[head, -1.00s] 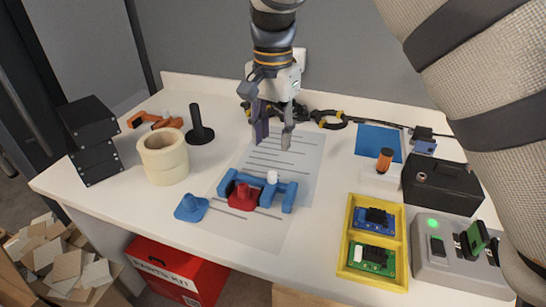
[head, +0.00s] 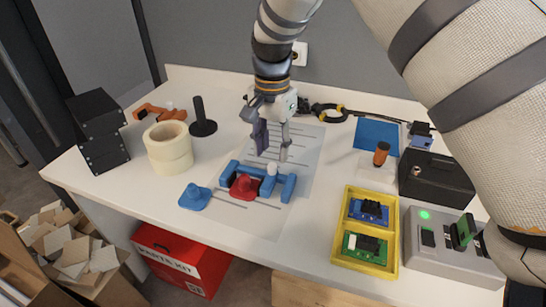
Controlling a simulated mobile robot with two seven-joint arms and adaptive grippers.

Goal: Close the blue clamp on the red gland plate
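The blue clamp (head: 288,188) lies on a lined white sheet on the table, with a bar along its back and end blocks. A white-topped knob (head: 271,169) stands on its blue part right of the red gland plate (head: 243,188). The red plate, with a raised red knob, sits within the clamp; whether the blue jaw touches it I cannot tell. My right gripper (head: 273,152) hangs fingers-down just above and behind the clamp's white knob. Its two fingers are apart with nothing between them. My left gripper is not in view.
A blue knobbed piece (head: 195,197) lies left of the clamp. Tape rolls (head: 168,147), a black post (head: 201,118) and black boxes (head: 104,142) stand further left. A yellow tray (head: 339,252), a grey device (head: 450,258) and a black case (head: 435,180) stand right.

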